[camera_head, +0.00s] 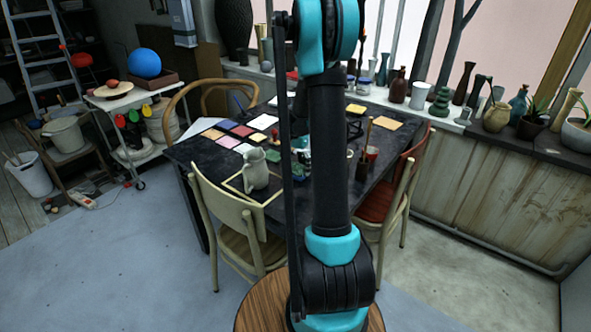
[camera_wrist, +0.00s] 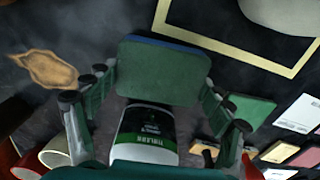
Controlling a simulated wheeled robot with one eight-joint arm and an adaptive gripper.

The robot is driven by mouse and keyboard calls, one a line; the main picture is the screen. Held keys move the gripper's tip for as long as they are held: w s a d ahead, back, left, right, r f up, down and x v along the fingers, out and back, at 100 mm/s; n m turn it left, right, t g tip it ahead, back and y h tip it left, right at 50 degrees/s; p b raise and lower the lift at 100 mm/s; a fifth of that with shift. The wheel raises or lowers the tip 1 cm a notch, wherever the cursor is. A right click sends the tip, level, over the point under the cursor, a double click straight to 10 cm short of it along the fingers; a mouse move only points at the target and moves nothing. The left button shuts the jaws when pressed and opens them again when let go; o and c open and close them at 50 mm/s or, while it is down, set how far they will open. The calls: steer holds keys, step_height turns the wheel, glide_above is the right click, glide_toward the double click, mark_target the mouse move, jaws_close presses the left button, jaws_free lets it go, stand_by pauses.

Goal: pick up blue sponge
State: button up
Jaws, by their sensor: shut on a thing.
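The blue sponge (camera_wrist: 160,70) is in the upper middle of the wrist view. It shows a broad green face and a thin blue edge at its top. My gripper (camera_wrist: 161,82) has its fingers at the left and right sides of the sponge and is shut on it. In the head view my own arm hides most of the gripper, and I cannot make out the sponge there. Whether the sponge touches the table is not clear.
A labelled bottle (camera_wrist: 150,130) is just below the sponge in the wrist view. A green flat piece (camera_wrist: 252,110) lies to its right. A pale pitcher (camera_head: 256,170) and a cream frame (camera_wrist: 255,64) are close by on the dark table (camera_head: 185,153). Chairs surround the table.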

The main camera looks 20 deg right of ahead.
mark_target(296, 167)
step_height(296, 167, up, 19)
steer(key=shift+r, duration=0.2)
stand_by(0.3)
steer(key=c, duration=0.3)
steer(key=shift+r, duration=0.1)
